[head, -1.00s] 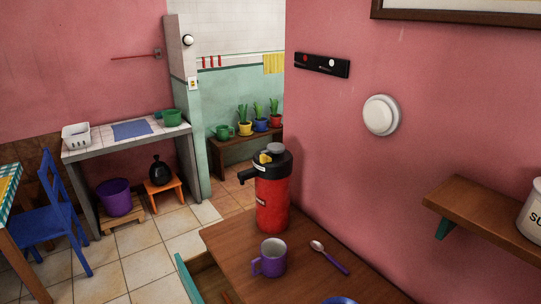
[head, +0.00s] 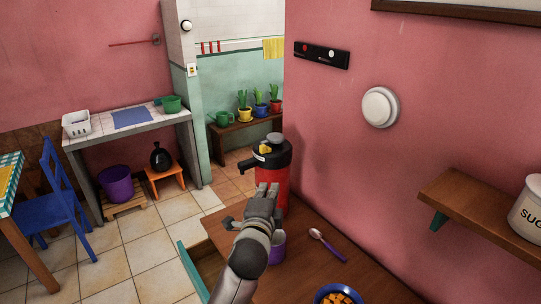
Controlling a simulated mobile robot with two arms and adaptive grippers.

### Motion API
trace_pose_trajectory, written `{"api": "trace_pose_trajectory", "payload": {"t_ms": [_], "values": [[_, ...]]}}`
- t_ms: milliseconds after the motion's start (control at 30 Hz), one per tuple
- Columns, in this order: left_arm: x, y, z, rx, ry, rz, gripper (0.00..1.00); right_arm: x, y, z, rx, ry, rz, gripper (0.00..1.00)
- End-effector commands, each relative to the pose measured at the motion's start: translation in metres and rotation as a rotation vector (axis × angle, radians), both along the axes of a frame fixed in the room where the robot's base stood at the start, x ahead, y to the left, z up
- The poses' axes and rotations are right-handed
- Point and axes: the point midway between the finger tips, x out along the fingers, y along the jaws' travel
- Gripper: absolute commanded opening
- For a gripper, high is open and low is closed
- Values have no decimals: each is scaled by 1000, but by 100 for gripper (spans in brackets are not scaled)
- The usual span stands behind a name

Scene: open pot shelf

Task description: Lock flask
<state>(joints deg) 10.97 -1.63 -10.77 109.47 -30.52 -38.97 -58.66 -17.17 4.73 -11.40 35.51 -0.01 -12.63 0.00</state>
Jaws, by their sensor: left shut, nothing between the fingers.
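The red flask (head: 280,192) with a black top stands upright on the brown wooden table near the pink wall. Its black spout points left. A yellow part (head: 266,149) and a grey round knob (head: 276,139) sit on its top. My left gripper (head: 268,188) is shut and empty, in front of the flask's body and below the top. It hides part of the red body; I cannot tell whether it touches. My right gripper is not in view.
A purple mug (head: 278,248) stands on the table (head: 310,270), mostly behind my left arm. A purple-handled spoon (head: 328,245) and a blue bowl (head: 339,295) with orange pieces lie to the right. A wooden shelf (head: 465,203) with a white canister (head: 530,210) juts from the right wall.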

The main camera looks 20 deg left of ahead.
Motion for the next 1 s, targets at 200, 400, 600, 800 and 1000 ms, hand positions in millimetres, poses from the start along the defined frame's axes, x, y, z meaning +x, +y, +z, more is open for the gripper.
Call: {"api": "trace_pose_trajectory", "payload": {"t_ms": [200,400,600,800,1000], "values": [[14,-8,24,98,-60,-17,0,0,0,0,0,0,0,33],[13,-8,23,96,-59,-17,0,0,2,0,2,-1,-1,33],[20,-7,24,95,-58,-16,0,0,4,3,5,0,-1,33],[46,-3,25,95,-57,-15,0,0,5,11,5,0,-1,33],[78,1,25,93,-57,-16,0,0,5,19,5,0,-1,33]]}}
